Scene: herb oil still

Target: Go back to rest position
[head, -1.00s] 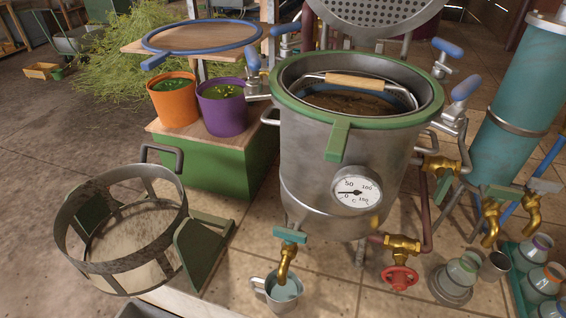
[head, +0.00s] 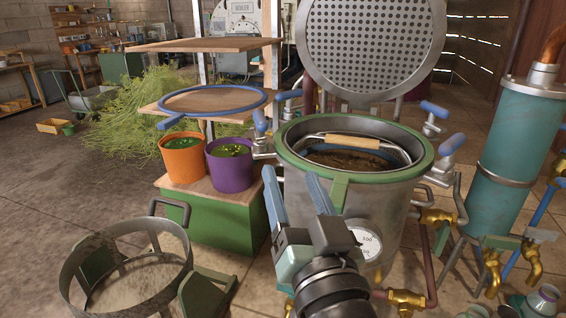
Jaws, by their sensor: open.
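My gripper (head: 295,190) is in the lower middle of the head view, pointing up and away. Its two blue fingers are apart with nothing between them. It is in front of the steel still pot (head: 408,195), overlapping the pot's left front and part of the dial gauge (head: 366,243). The pot is open on top, with a green rim ring (head: 341,184). Inside sits a basket with a wooden handle (head: 353,140) and brown matter. The perforated round plate (head: 370,45) stands upright behind the pot.
An orange bucket (head: 182,160) and a purple bucket (head: 231,172) stand on a green box (head: 212,222). A blue ring (head: 172,121) lies on the shelf behind. An empty metal basket frame (head: 75,265) is at lower left. A teal cylinder (head: 508,140) and brass taps (head: 533,262) are at right.

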